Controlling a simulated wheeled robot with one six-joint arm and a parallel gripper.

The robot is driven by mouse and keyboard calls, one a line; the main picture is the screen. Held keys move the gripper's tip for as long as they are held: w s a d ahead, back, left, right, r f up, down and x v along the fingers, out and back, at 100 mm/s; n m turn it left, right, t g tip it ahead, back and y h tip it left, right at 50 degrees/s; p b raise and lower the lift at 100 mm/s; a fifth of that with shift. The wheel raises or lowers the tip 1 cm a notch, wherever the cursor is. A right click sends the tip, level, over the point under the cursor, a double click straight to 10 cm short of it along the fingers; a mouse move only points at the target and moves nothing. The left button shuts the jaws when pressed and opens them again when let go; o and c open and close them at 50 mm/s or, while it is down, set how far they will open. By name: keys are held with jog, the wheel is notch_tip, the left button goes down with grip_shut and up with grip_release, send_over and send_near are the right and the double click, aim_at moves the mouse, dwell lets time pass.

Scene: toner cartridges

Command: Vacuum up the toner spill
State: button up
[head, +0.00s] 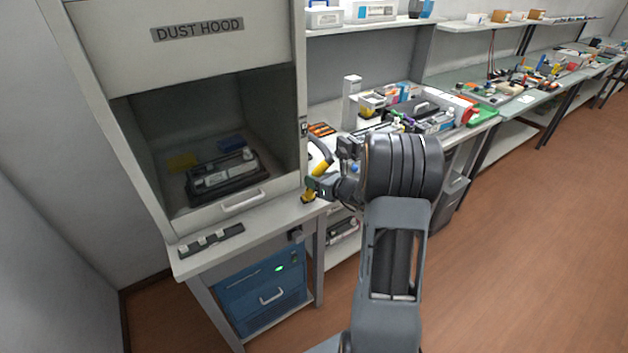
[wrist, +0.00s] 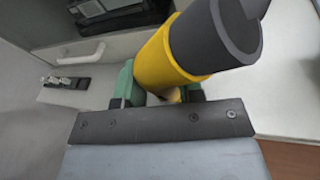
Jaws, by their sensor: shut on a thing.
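My gripper (head: 316,186) is shut on a yellow tube with a dark grey end, likely the vacuum's wand (head: 322,165). In the wrist view the yellow tube (wrist: 165,62) sits between the green finger pads (wrist: 158,92), its dark end toward the upper right. The gripper is just right of the dust hood (head: 205,110), outside its opening. Inside the hood a black tray (head: 258,184) holds a grey and black toner cartridge (head: 222,175). I cannot make out the spill itself.
A blue cabinet (head: 250,298) with a green light stands below. A small rack (head: 211,241) lies on the front ledge. A cluttered bench (head: 405,112) is at right. The floor at right is clear.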

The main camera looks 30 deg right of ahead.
aim_at(315, 170)
jog(key=shift+r, duration=0.1)
jog(key=shift+r+p, duration=2.45)
jog(key=shift+r, duration=1.05)
jog(key=shift+a+f, duration=0.1)
